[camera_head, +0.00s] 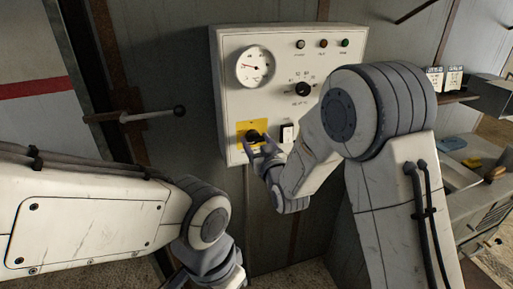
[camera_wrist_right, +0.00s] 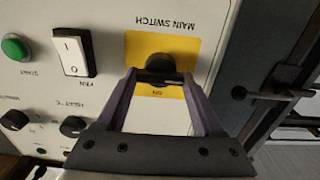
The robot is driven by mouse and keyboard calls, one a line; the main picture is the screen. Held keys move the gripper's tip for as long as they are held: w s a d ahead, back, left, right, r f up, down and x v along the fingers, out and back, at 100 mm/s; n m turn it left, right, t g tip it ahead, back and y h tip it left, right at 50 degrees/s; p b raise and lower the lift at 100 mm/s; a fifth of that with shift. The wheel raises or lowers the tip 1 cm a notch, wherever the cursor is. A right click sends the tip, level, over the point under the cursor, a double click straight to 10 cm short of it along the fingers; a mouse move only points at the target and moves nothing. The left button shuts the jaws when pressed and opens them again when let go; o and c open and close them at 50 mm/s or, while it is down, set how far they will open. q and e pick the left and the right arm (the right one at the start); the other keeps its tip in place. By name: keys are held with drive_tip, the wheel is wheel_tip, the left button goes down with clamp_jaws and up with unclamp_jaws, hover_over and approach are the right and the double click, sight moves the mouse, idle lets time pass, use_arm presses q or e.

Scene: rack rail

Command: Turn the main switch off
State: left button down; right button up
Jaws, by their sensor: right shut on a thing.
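The main switch is a black rotary knob (camera_wrist_right: 158,64) on a yellow plate (camera_wrist_right: 185,47) marked MAIN SWITCH. The wrist view shows it upside down, with an ON label by the knob. In the head view the yellow plate (camera_head: 243,127) is at the lower left of a pale control box. My right gripper (camera_wrist_right: 160,80) has its two fingers at opposite ends of the knob's handle, shut on it. In the head view my right gripper (camera_head: 258,151) reaches the plate from below and partly hides the knob. My left arm is low on the left, its fingertips out of frame.
The control box (camera_head: 225,60) carries a gauge (camera_head: 255,66), a selector knob (camera_head: 303,89), several lamps and a white rocker switch (camera_head: 287,133) close right of the main switch. A lever with a dark ball end (camera_head: 179,111) sticks out left of the box.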

drive_tip(key=o, duration=1.4)
drive_tip(key=shift+s, duration=0.15)
drive_tip(key=shift+s+d+f+b, duration=0.1)
drive_tip(key=shift+s+b, duration=0.2)
drive_tip(key=shift+s, duration=0.05)
drive_tip(key=shift+b+v, duration=4.15)
drive_tip(key=shift+v, duration=0.65)
